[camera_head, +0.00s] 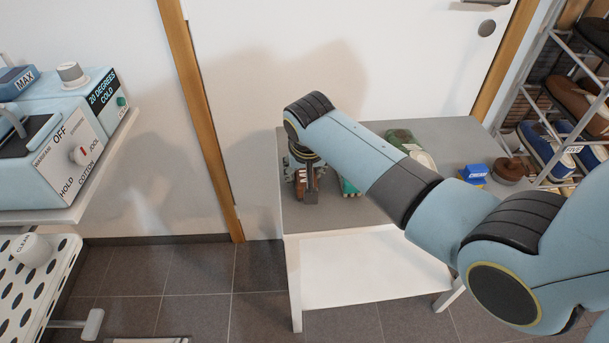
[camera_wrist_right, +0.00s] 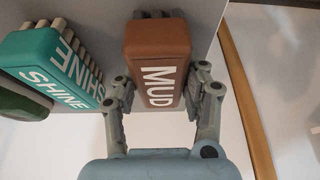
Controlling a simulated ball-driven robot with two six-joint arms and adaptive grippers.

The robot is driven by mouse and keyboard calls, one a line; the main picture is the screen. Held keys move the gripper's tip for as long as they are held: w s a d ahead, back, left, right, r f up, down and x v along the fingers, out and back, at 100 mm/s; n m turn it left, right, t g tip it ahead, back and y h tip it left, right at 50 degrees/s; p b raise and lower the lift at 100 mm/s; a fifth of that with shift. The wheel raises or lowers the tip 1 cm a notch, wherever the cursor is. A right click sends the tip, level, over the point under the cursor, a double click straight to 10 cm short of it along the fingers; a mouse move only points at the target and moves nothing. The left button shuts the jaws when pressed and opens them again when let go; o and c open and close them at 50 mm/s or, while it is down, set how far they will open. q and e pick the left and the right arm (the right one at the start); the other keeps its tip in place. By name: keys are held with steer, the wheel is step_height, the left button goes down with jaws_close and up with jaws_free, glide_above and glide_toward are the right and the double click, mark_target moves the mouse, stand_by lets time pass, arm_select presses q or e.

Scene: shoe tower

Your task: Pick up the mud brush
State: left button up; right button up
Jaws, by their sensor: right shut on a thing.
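The mud brush (camera_wrist_right: 159,62) is a brown block marked "MUD" with grey bristles at its far end. In the right wrist view it sits between the two fingers of my right gripper (camera_wrist_right: 160,92), which is shut on it. In the head view my right gripper (camera_head: 309,186) points down at the left end of the grey table (camera_head: 295,216), and the mud brush (camera_head: 299,184) is mostly hidden by it. I cannot tell whether the brush touches the tabletop. My left gripper is not in view.
A teal "SHINE" brush (camera_wrist_right: 55,70) lies close beside the mud brush. A green thing (camera_head: 399,137), a blue "CREAM" box (camera_head: 473,174) and a brown round tin (camera_head: 509,169) stand further right. A shoe rack (camera_head: 545,120) is at far right, machines (camera_head: 60,140) at left.

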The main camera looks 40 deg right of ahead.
steer(key=shift+r, duration=0.2)
step_height(320, 180, up, 5)
steer(key=shift+f+p, duration=0.1)
steer(key=shift+p, duration=0.2)
steer(key=s+d+r, duration=0.5)
steer(key=d+r, duration=0.1)
steer(key=d, duration=0.4)
steer(key=shift+s+d+r+p, duration=0.15)
steer(key=shift+s+p, duration=0.1)
steer(key=shift+p, duration=0.2)
